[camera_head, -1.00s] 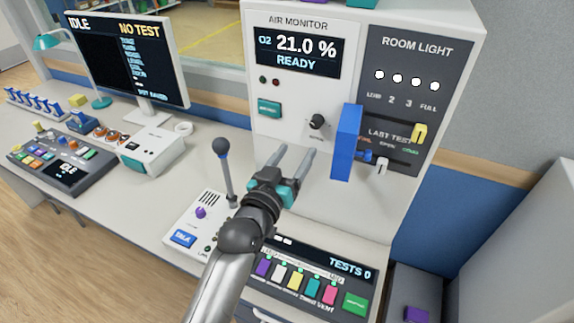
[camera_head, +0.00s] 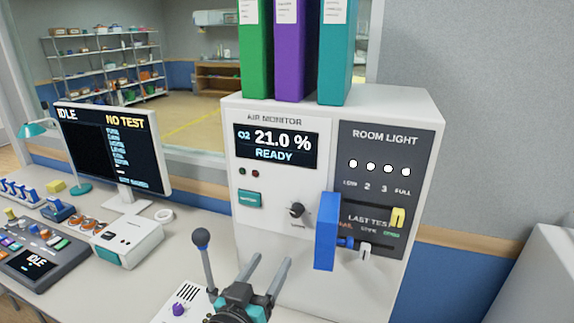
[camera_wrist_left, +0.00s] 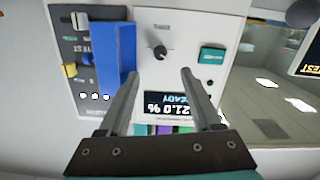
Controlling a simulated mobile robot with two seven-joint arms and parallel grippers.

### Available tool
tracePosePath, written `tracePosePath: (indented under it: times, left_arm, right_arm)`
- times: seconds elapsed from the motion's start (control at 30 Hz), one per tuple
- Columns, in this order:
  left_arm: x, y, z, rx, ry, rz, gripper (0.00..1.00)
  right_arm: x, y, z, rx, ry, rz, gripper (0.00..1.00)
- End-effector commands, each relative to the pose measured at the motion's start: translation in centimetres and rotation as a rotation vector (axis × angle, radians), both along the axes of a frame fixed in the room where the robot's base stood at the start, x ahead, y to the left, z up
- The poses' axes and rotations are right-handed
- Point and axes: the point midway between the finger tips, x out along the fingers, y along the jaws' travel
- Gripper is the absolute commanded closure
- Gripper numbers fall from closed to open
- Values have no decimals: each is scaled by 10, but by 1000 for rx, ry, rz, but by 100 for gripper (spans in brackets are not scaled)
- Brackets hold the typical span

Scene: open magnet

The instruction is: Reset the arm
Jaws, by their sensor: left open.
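My left gripper (camera_head: 265,281) is at the bottom middle of the head view, in front of the air monitor cabinet (camera_head: 265,225). Its two fingers are apart with nothing between them. In the left wrist view the open fingers (camera_wrist_left: 158,85) point toward the cabinet face, which appears upside down, with a black knob between them. A blue block-shaped handle (camera_head: 326,232) stands out from the cabinet's right panel, right of the gripper and apart from it. It also shows beside the left-hand finger in the wrist view (camera_wrist_left: 112,57). My right gripper is not in view.
A lever with a dark ball top (camera_head: 201,237) rises just left of the gripper. Green, purple and teal binders (camera_head: 289,50) stand on the cabinet. A monitor (camera_head: 112,150), a white device (camera_head: 128,241) and a button console (camera_head: 38,262) sit to the left.

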Motion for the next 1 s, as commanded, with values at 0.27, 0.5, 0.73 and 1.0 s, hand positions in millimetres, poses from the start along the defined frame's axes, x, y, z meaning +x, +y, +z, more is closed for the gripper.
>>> tracePosePath:
  times: [0.27, 0.5, 0.73, 1.0]
  left_arm:
    - [-69, 26, -75, 175, 389, -26, 34]
    - [-155, 66, -123, 325, 759, -7, 34]
    - [-219, 96, -138, 409, 1000, 28, 34]
    - [-252, 112, -173, 454, 1149, 51, 34]
  right_arm:
    - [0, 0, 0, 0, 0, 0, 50]
    - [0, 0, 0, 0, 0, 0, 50]
    - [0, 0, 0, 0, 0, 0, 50]
    - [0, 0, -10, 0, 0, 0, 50]
